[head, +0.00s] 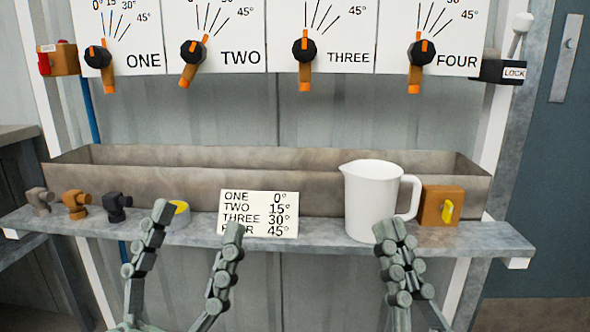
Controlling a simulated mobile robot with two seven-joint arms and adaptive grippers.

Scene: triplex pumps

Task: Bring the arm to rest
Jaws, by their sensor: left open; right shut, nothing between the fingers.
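My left gripper (196,226) is open and empty, its two fingers spread apart in front of the shelf. The label card (258,205) stands behind its right finger, which covers part of the bottom line. My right gripper (388,230) is shut with nothing in it. Its fingertips overlap the lower right of the white pitcher (368,195); I cannot tell whether they touch it. Four orange-handled black knobs, ONE (98,56), TWO (192,52), THREE (304,50) and FOUR (421,53), sit on dial plates above, clear of both grippers.
The narrow grey shelf (320,247) holds several small valve fittings (76,203), a yellow-topped round item (179,216) and an orange box with a yellow knob (441,206). A long trough (250,155) lies behind.

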